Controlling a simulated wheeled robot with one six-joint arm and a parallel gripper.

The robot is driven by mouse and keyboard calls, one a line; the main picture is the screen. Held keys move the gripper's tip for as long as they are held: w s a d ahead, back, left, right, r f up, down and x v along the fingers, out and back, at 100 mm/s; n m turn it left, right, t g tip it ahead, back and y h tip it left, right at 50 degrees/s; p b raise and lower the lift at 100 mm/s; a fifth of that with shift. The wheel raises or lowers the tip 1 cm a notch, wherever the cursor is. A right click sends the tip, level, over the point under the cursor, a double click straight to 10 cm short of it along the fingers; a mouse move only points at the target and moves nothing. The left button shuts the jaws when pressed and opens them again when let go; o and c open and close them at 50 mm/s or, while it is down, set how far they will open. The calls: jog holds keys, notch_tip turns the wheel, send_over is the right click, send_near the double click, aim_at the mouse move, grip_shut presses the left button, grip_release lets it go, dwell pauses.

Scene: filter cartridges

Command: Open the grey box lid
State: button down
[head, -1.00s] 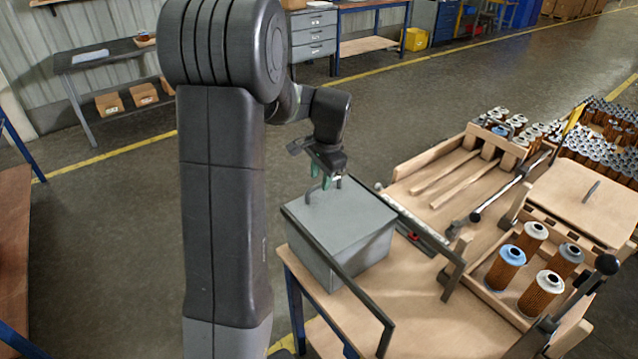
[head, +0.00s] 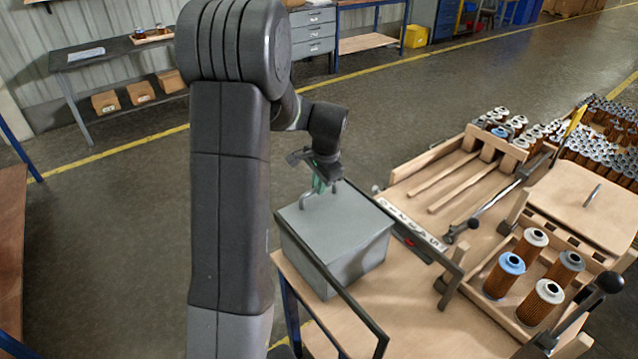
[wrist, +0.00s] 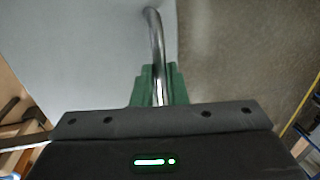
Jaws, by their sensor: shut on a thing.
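The grey box (head: 345,262) stands on the wooden table, its flat grey lid (head: 345,219) lying closed on top as far as I can see. A curved metal handle (head: 306,199) rises from the lid near its far left edge. My gripper (head: 320,188) is above that edge, its green fingers shut on the handle. In the wrist view the handle (wrist: 155,45) runs between the green fingers (wrist: 159,88), with the grey lid (wrist: 85,45) to the left. The fingertips' exact contact is partly hidden.
To the right are a rail (head: 412,226), a lever (head: 478,215) and a wooden tray (head: 497,300) with several filter cartridges (head: 504,274). The floor behind the box is clear.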

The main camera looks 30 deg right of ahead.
jog(key=shift+s, duration=0.1)
jog(key=b, duration=0.3)
send_over(363, 243)
jog(key=shift+p, duration=0.3)
jog(key=c, duration=1.5)
grip_release()
jog(key=shift+o, duration=0.2)
notch_tip(363, 243, up, 14)
jog(key=s, duration=0.2)
jog(key=shift+s+f+b, duration=0.2)
jog(key=shift+s+b, duration=0.1)
jog(key=shift+s, duration=0.05)
jog(key=shift+f, duration=0.15)
